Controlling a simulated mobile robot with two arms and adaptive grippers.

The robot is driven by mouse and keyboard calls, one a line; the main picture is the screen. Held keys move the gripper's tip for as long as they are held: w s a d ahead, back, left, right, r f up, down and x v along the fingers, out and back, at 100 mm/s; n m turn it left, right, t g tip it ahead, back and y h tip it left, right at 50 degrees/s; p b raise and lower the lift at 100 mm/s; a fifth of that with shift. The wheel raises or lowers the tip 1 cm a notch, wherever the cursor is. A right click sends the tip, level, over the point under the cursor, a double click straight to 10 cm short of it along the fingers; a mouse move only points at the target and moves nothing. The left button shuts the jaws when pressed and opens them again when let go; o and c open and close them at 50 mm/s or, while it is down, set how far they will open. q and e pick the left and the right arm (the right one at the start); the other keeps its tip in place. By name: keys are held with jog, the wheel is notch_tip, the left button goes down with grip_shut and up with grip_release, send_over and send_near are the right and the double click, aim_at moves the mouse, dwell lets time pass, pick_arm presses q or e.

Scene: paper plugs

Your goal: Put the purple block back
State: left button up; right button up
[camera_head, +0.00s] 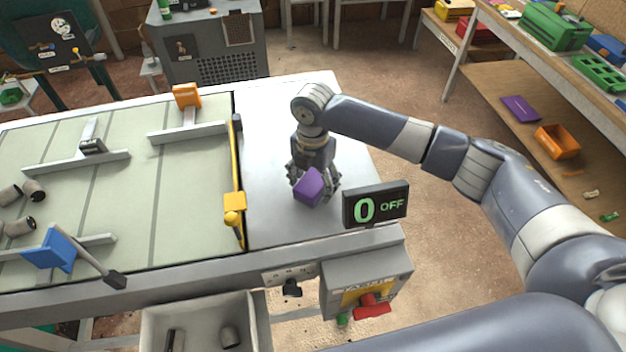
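The purple block (309,187) is at my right gripper (314,184), over the light metal right-hand part of the table (275,215). The gripper points down, with fingers visible on both sides of the block, and the block looks tilted. It appears held between the fingers. I cannot tell whether the block touches the tabletop. My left gripper is not in view.
A display reading "0 OFF" (376,204) stands at the table's front right. A yellow bar (238,170) borders the green belt area (170,200). A blue block (54,248) and an orange block (186,96) stand on the left. A shelf (490,80) is at right.

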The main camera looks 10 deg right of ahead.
aim_at(313, 181)
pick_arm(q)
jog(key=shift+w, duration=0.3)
pick_arm(e)
jog(key=shift+r, duration=0.1)
pick_arm(q)
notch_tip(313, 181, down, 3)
jog(key=b, duration=0.3)
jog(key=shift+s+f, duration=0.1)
pick_arm(e)
notch_tip(313, 181, up, 12)
